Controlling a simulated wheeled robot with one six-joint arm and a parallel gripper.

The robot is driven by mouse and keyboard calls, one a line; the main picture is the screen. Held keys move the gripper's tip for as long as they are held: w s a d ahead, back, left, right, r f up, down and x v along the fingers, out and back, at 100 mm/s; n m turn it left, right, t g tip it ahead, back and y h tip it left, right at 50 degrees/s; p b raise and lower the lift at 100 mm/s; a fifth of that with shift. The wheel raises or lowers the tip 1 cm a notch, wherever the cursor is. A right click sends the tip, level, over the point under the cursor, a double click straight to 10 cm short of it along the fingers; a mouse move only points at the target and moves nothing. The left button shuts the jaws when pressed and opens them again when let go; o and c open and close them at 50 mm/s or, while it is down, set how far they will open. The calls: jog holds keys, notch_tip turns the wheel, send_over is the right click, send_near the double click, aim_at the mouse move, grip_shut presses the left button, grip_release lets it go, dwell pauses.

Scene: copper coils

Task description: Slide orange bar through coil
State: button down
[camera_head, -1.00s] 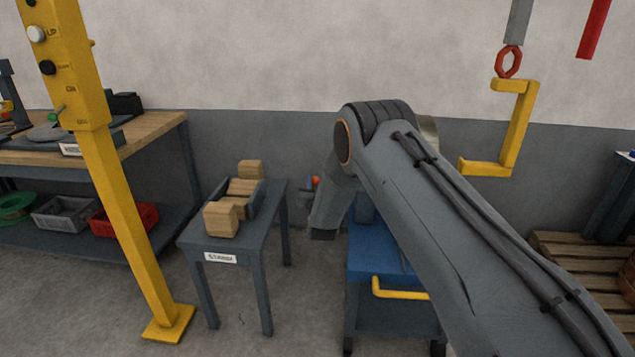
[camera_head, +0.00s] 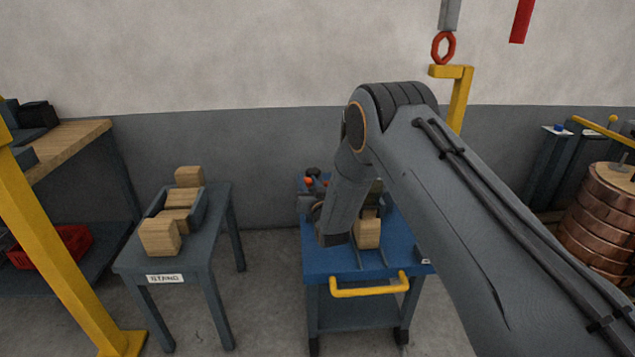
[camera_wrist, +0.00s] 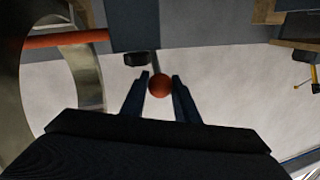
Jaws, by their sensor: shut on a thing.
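In the wrist view my gripper (camera_wrist: 160,88) is shut on a round orange-red knob-like end (camera_wrist: 160,84). A thin grey stem shows just above it, by a dark grey block. At left in that view an orange bar (camera_wrist: 68,40) lies sideways across the opening of a wide metal ring, seemingly the coil (camera_wrist: 84,85). The bar's right end meets the dark block; whether it passes fully through the ring is unclear. In the head view a small orange spot (camera_head: 308,180) shows beside my arm over the blue cart (camera_head: 315,262).
A small stand (camera_head: 205,235) with wooden blocks (camera_head: 160,238) is left of the cart. Stacked copper coils (camera_head: 600,220) stand at right. A yellow post (camera_head: 55,255) rises at left.

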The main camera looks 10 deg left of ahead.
jog(key=shift+w+d, duration=0.1)
jog(key=shift+d, duration=0.1)
jog(key=c, duration=1.7)
grip_release()
jog(key=o, duration=0.3)
jog(key=shift+w+d, duration=0.15)
jog(key=shift+d, duration=0.05)
jog(key=shift+a, duration=0.1)
jog(key=shift+s, duration=0.2)
jog(key=v, duration=0.7)
jog(key=shift+s, duration=0.2)
jog(key=shift+d+f, duration=0.1)
jog(key=shift+d, duration=0.15)
